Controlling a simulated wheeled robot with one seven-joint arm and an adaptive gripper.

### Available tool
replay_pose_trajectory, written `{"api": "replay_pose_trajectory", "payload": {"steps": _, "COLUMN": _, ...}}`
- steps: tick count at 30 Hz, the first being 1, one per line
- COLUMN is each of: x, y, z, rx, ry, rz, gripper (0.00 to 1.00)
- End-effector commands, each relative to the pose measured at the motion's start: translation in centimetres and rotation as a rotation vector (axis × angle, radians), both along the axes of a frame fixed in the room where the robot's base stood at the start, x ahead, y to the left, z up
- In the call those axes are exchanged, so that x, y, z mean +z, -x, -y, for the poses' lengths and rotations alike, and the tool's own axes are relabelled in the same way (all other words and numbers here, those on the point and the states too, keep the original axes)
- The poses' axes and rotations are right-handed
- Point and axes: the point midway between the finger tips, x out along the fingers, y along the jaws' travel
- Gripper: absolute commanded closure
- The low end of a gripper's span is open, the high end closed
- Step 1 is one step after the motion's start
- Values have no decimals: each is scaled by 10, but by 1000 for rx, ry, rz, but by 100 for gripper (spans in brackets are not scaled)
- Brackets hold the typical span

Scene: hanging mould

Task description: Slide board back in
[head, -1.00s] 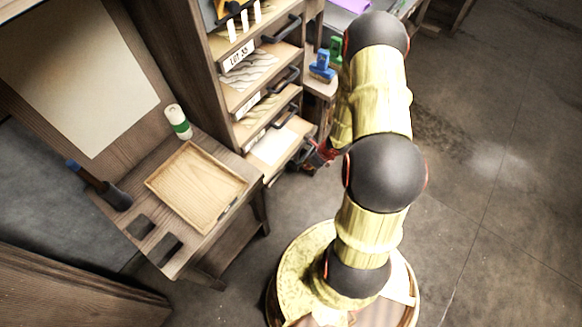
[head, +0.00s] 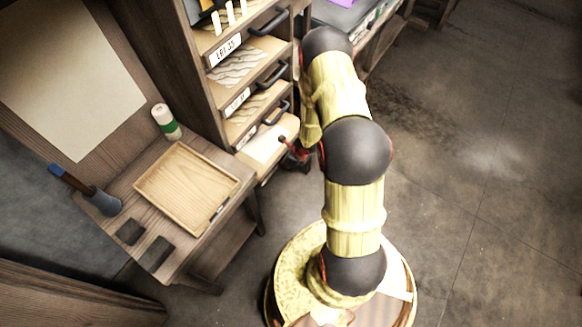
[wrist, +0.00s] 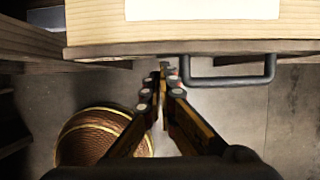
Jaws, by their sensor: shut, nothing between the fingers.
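The lowest board (head: 271,137) in the rack bears a white sheet and sticks out at the front. In the wrist view its pale wooden top (wrist: 100,22) and darker front edge fill the upper part, with a black bar handle (wrist: 230,80) on the right of that edge. My gripper (wrist: 163,72) is shut and empty, with its fingertips close to the front edge, left of the handle. I cannot tell whether they touch it. In the head view my gripper (head: 293,152) is a small red and dark shape at the board's front, partly hidden by my arm.
The rack (head: 197,75) holds several more boards above, with handles and labels. A side table (head: 140,205) at left carries a wooden tray (head: 185,190), a green-and-white bottle (head: 166,122) and a dark-handled tool (head: 95,195). Open floor (head: 470,200) lies to the right.

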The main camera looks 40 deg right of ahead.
Motion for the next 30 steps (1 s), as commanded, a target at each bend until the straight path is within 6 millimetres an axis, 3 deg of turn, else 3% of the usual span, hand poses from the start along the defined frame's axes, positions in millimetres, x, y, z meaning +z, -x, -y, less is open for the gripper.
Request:
{"api": "replay_pose_trajectory", "payload": {"steps": 13, "x": 0, "y": -6, "z": -2, "rx": 1, "ry": 0, "rz": 1, "gripper": 100}}
{"api": "replay_pose_trajectory", "payload": {"steps": 22, "x": 1, "y": -58, "z": -21, "rx": 5, "ry": 0, "rz": 3, "gripper": 100}}
{"api": "replay_pose_trajectory", "payload": {"steps": 30, "x": 0, "y": -68, "z": -25, "rx": 0, "ry": 0, "rz": 1, "gripper": 100}}
